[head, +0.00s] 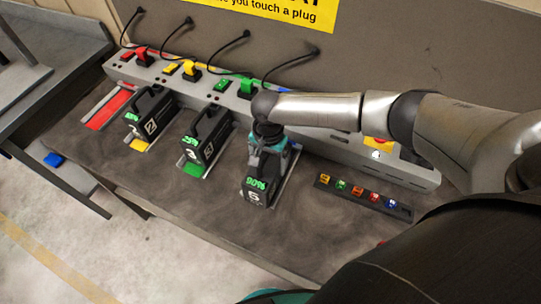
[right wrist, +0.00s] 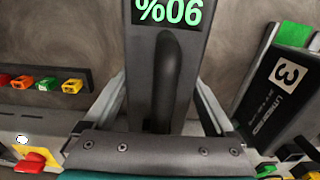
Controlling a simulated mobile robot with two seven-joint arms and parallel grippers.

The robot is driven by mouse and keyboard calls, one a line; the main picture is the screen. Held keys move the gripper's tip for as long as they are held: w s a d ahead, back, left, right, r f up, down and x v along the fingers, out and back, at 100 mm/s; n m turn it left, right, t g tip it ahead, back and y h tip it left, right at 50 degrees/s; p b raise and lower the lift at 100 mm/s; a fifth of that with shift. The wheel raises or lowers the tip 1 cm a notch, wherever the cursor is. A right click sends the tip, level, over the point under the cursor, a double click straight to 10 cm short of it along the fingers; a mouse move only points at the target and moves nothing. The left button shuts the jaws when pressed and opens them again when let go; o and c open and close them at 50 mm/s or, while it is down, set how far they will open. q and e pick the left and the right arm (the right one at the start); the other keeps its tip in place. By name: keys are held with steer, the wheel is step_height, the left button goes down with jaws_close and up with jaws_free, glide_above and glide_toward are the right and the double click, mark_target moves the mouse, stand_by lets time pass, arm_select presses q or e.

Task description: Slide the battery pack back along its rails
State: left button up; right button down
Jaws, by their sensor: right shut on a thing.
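The dark battery pack (head: 257,192) with a green 90% display stands upright on the bench on its pale rails (head: 286,184), out toward the bench's front edge compared with the other packs. My right gripper (head: 268,150) is over its rear part, shut on its handle. In the right wrist view the battery pack (right wrist: 167,60) lies between the fingers of my right gripper (right wrist: 160,115), its display upside down. The gripper and arm hide the pack's rear end and part of its slot. My left gripper is not in view.
Packs 2 (head: 150,114) and 3 (head: 206,136) stand to the left on yellow and green slots; a red slot (head: 108,108) is empty. A grey socket strip (head: 210,92) with coloured plugs runs behind. A rack of small coloured pieces (head: 362,196) lies to the right.

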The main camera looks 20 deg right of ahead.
steer(key=shift+s+a, duration=0.15)
steer(key=shift+a, duration=0.05)
jaws_free()
step_height(320, 180, up, 15)
steer(key=shift+r+p, duration=0.15)
steer(key=shift+p, duration=0.7)
